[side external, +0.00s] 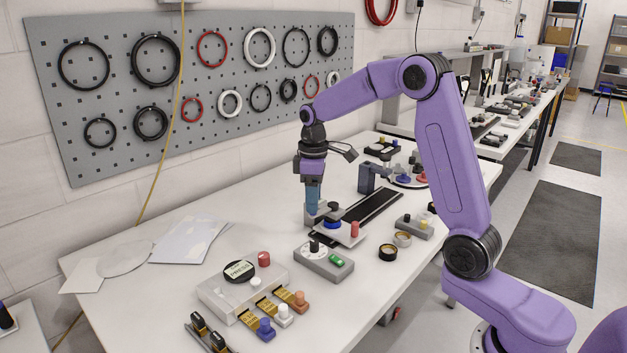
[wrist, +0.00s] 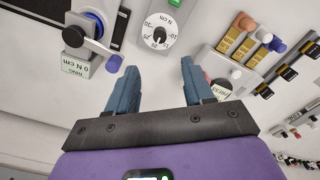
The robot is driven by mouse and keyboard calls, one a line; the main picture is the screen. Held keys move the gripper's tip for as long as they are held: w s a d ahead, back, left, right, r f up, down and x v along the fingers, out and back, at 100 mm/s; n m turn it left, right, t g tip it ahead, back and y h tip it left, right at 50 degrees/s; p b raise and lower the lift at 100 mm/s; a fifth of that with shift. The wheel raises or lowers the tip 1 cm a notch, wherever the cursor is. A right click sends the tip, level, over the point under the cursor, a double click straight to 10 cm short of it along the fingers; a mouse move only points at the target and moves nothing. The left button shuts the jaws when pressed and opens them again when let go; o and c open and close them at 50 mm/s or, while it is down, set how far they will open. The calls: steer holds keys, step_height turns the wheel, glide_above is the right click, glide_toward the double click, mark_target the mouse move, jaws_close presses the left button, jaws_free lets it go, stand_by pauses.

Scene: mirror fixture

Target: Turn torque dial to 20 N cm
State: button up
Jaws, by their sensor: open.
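The torque dial is a white numbered disc with a black knob (wrist: 158,33), on a grey box. In the side external view the dial (side external: 315,248) sits on its grey box with a green button on the right. The number its knob points to is too small to tell. My gripper (wrist: 160,75) is open, its two blue fingers apart with nothing between them. In the side view my gripper (side external: 312,203) points down behind the dial box, apart from the dial, with the fingertips close to a grey block.
A block with a black knob (wrist: 74,37), a blue-ended lever and a label partly reading "0 N cm" stands beside the dial in the wrist view. A clear tray (side external: 222,308) with several plugs lies at the front left. Rings (side external: 388,253) lie to the dial's right.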

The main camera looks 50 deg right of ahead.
steer(key=shift+r, duration=2.2)
steer(key=shift+a, duration=0.1)
steer(key=s+a+f+n, duration=0.1)
steer(key=s+a+n, duration=0.2)
steer(key=s+a, duration=1)
steer(key=s+d+f+n, duration=0.1)
steer(key=s+f, duration=0.1)
steer(key=s, duration=0.8)
steer(key=s+d+f+n, duration=0.1)
steer(key=s, duration=1)
steer(key=shift+s+d+f+n, duration=0.2)
steer(key=shift+d+f+n, duration=0.1)
steer(key=shift+d+f, duration=0.1)
